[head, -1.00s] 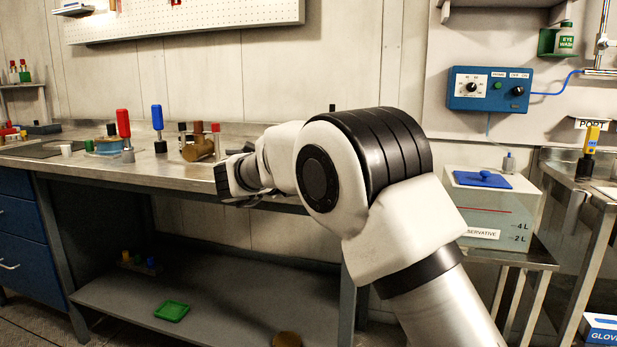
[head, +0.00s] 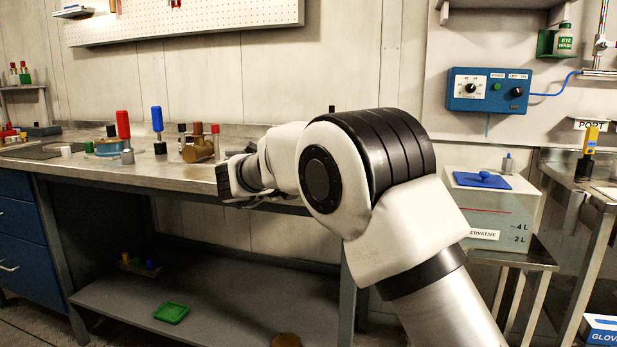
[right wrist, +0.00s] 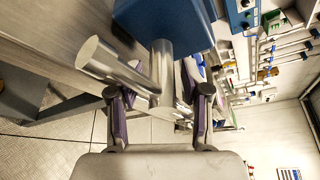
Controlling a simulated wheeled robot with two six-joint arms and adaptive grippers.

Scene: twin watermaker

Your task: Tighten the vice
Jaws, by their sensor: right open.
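In the right wrist view a blue block (right wrist: 165,20), which looks like the vice's body, fills the top middle. A silver cylinder (right wrist: 163,65) comes out from it toward my gripper, and a silver bar (right wrist: 112,66) lies slanted beside it to the left. My right gripper (right wrist: 160,96) is open, with one finger on each side of the silver cylinder's line. I cannot tell whether a finger touches the metal. In the head view my right arm crosses the middle, reaching left to the bench's front edge; the vice cannot be made out there. My left gripper is not in view.
The metal workbench (head: 100,168) carries a red-handled tool (head: 124,130), a blue-handled tool (head: 158,125) and a brown cylinder (head: 198,151). A green tray (head: 171,312) lies on the lower shelf. A preservative tank (head: 495,213) stands to the right of my arm.

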